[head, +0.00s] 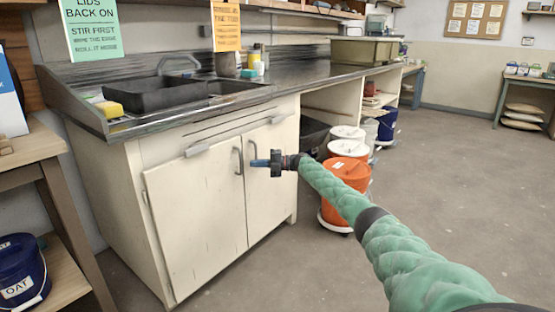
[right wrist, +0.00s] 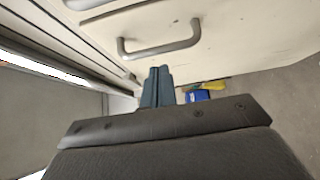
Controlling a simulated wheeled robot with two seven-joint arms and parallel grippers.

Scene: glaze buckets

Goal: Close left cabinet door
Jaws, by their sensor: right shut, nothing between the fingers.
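The cream sink cabinet has a left door (head: 195,215) and a right door (head: 268,175). The left door looks flush or nearly so; I cannot tell if a small gap remains. Its grey handle (head: 238,158) is near its right edge, beside the right door's handle (head: 253,154). My right gripper (head: 256,163) is shut and empty, in front of the two handles. In the right wrist view its fingers (right wrist: 158,86) are together close to a cream panel with a curved grey handle (right wrist: 160,42); I cannot tell which handle. Contact is unclear. My left gripper is not in view.
Orange and white buckets (head: 346,172) stand right of the cabinet, under the counter. A black sink basin (head: 148,95) is on top. A wooden shelf with a blue bucket (head: 20,270) is at the left. The floor (head: 330,265) in front is clear.

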